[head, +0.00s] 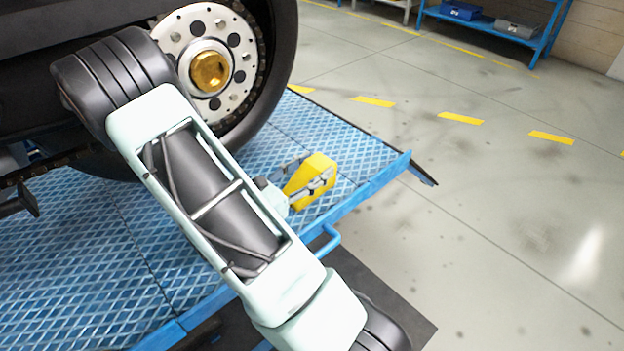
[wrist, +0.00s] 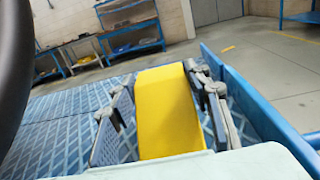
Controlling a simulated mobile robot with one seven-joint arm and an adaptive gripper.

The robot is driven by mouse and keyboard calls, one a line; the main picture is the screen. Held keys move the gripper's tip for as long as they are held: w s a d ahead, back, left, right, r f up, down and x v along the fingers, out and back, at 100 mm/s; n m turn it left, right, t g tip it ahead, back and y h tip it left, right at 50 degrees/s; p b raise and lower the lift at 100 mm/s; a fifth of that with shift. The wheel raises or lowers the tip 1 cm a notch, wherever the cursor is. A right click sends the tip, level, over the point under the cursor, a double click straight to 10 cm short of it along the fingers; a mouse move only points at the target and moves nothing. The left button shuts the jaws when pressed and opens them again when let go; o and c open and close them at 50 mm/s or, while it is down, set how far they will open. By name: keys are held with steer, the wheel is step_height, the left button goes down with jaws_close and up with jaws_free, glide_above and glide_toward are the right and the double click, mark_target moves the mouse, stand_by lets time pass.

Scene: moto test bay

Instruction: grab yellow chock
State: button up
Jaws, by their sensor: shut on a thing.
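The yellow chock (head: 312,174) is a wedge-shaped block near the right edge of the blue lift platform (head: 130,245), behind the motorcycle's rear wheel (head: 272,75). In the wrist view the yellow chock (wrist: 168,115) fills the middle, between the two fingers. My gripper (head: 308,188) is shut on it, with one finger on each side; it also shows in the wrist view (wrist: 162,108). My arm crosses the head view and hides part of the platform and the wheel's lower side. I cannot tell whether the chock touches the platform.
A raised blue rail (head: 370,182) runs along the platform's edge beside the chock. The rear tyre stands at the left of the wrist view (wrist: 14,70). Blue shelving (head: 495,28) stands at the back. The grey floor (head: 500,220) to the right is clear.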

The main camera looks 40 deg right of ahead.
mark_target(312, 169)
steer(key=shift+r, duration=0.1)
steer(key=shift+r, duration=0.5)
step_height(312, 169, up, 3)
steer(key=shift+s+a+f+p, duration=0.1)
steer(key=shift+p, duration=0.65)
steer(key=s+a+r+p, duration=0.1)
steer(key=s+r+p, duration=0.4)
steer(key=s+r, duration=0.2)
steer(key=shift+a+p, duration=0.3)
